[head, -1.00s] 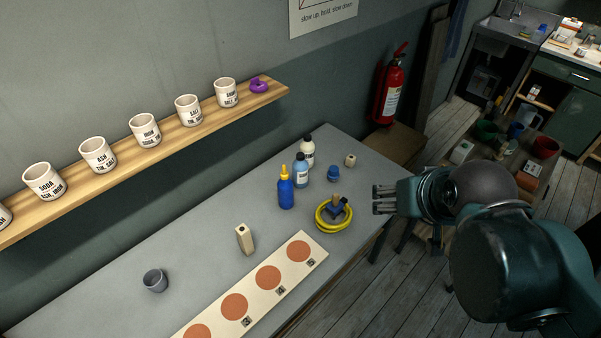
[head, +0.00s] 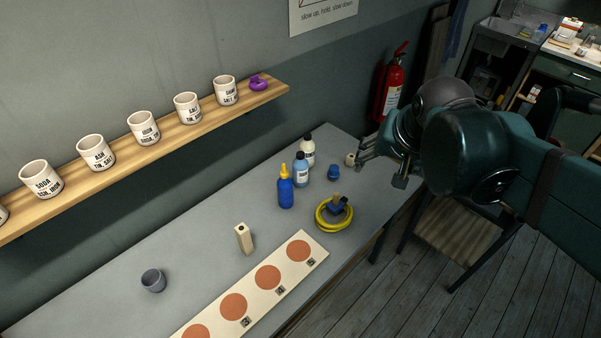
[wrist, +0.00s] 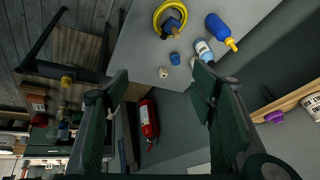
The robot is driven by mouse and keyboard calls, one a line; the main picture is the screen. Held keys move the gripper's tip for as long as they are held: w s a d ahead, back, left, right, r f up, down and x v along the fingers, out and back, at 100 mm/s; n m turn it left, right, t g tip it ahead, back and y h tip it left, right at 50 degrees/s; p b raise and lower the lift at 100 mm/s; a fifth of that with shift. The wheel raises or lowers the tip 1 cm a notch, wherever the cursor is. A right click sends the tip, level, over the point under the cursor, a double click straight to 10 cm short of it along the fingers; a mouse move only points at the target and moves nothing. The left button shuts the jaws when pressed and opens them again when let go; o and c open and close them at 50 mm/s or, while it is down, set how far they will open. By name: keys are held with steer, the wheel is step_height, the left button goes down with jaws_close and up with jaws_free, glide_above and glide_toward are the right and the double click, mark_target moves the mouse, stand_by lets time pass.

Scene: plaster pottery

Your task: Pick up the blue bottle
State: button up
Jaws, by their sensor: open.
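The blue bottle (head: 286,190) with a yellow nozzle stands upright on the grey table. In the wrist view it (wrist: 217,27) shows at the upper right with its yellow tip to the right. A light blue bottle (head: 302,172) and a white bottle (head: 308,152) with dark caps stand close behind it. My gripper (head: 364,151) is at the table's far right end, right of the bottles and apart from them. Its fingers (wrist: 166,84) are spread and hold nothing.
A small blue jar (head: 333,173), a small pale piece (head: 350,159), and a yellow coil (head: 322,219) around a dark blue item (head: 337,206) are nearby. A beige block (head: 244,238), a grey cup (head: 154,280) and a board with discs (head: 254,290) lie nearer. A shelf (head: 180,123) holds white pots.

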steer(key=w+a+f+m+g+b, duration=0.1)
steer(key=w+a+f+m+g, duration=0.2)
steer(key=w, duration=0.8)
steer(key=m+g+b, duration=0.1)
steer(key=m+b, duration=0.2)
steer(key=m, duration=0.4)
glide_toward(302, 154)
steer(key=s+d+f, duration=0.1)
steer(key=s+d, duration=0.2)
steer(key=d, duration=0.1)
steer(key=w+a+f+m, duration=0.1)
steer(key=f, duration=0.2)
steer(key=w+a+f+m+g, duration=0.1)
steer(key=w+f, duration=0.1)
steer(key=f, duration=0.1)
steer(key=w+a+f+m, duration=0.1)
steer(key=a+f, duration=0.1)
steer(key=f, duration=0.1)
steer(key=shift+w+a+f, duration=0.15)
steer(key=shift+w+f, duration=0.1)
steer(key=shift+w, duration=0.05)
steer(key=shift+w+a+f+g, duration=0.2)
steer(key=shift+f+g, duration=0.1)
steer(key=shift+f, duration=0.2)
steer(key=shift+f, duration=0.1)
steer(key=shift+f, duration=1.2)
steer(key=shift+s+f, duration=0.1)
steer(key=shift+f+b, duration=0.35)
steer(key=shift+f, duration=2.15)
